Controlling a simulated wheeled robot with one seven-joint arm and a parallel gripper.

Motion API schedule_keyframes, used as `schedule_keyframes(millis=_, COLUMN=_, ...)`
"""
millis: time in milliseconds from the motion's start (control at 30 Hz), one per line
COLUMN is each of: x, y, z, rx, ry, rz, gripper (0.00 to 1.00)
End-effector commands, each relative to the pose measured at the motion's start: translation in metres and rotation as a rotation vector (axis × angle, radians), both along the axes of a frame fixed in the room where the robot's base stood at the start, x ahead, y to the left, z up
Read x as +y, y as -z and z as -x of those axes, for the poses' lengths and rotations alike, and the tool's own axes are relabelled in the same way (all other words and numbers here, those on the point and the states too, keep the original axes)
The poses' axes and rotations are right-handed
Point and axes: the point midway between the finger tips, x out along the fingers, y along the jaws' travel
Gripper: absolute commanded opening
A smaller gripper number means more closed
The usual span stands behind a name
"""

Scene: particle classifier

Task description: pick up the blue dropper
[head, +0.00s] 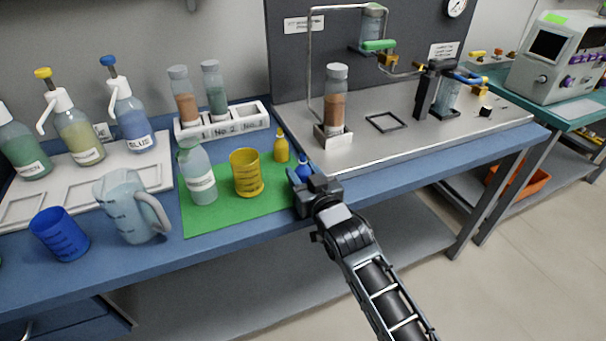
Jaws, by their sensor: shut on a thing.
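The blue dropper (304,171) is a small blue bottle at the right edge of the green mat (228,212). My gripper (304,179) is shut on it at the front side of the bench, and my fingers hide its lower part. I cannot tell whether its base touches the surface. A similar yellow dropper (281,150) stands upright just behind and left of it, apart from my gripper.
A yellow beaker (246,174) and a clear bottle (199,175) stand on the mat to the left. A metal platform (400,140) with a brown-filled bottle (335,105) stands behind right. A clear pitcher (130,205) and blue beaker (60,235) stand further left.

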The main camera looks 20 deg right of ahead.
Motion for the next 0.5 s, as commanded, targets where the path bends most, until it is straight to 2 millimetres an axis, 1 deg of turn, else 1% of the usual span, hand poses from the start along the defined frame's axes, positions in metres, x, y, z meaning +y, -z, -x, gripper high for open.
schedule_keyframes(millis=267, x=0.0, y=-0.004, z=0.0, rx=-0.001, ry=0.0, rz=0.0, gripper=0.15)
schedule_keyframes(millis=500, x=0.0, y=-0.015, z=0.0, rx=-0.001, ry=0.0, rz=-0.002, gripper=0.15)
